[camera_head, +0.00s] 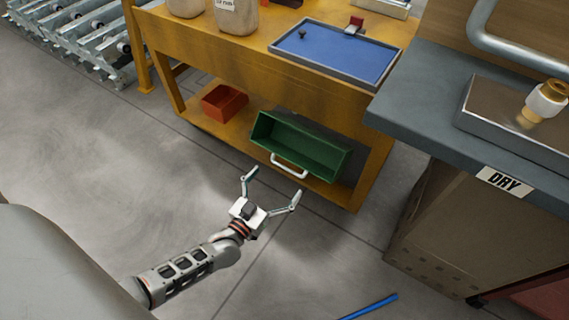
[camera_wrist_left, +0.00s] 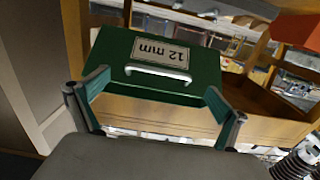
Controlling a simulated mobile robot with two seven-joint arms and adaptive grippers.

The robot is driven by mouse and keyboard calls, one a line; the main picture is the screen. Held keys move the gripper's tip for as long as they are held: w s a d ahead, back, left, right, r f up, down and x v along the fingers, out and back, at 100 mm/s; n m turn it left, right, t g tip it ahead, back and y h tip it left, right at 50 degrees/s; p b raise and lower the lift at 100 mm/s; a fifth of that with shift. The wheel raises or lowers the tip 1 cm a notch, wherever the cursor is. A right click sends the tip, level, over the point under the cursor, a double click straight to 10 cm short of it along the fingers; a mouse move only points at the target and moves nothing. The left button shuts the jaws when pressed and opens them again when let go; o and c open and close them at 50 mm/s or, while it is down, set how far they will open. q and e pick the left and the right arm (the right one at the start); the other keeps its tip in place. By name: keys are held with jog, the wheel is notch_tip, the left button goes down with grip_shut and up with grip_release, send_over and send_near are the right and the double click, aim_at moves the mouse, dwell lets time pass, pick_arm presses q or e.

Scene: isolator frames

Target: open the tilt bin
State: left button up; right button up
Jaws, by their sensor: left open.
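The green bin (camera_head: 300,146) sits on the lower shelf of the yellow bench, with its inside visible from above. Its white handle (camera_head: 289,166) is on the front face. In the left wrist view the bin's front (camera_wrist_left: 115,72) faces me, with a "12 mm" label upside down and the handle (camera_wrist_left: 158,73) across it. I cannot tell how far the bin is tilted. My left gripper (camera_head: 272,186) is open and empty, just in front of the handle, its fingers spread wide. In the wrist view the fingers (camera_wrist_left: 157,84) stand either side of the handle, apart from it. My right gripper is not in view.
A red bin (camera_head: 224,102) sits left of the green one on the shelf. A blue-lined tray (camera_head: 335,52) lies on the bench top (camera_head: 255,48). A grey bench marked DRY (camera_head: 420,95) stands at right. A blue rod (camera_head: 370,307) lies on the otherwise clear floor.

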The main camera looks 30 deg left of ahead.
pick_arm(q)
jog(key=s, duration=0.6)
jog(key=shift+s, duration=0.25)
jog(key=shift+a, duration=0.1)
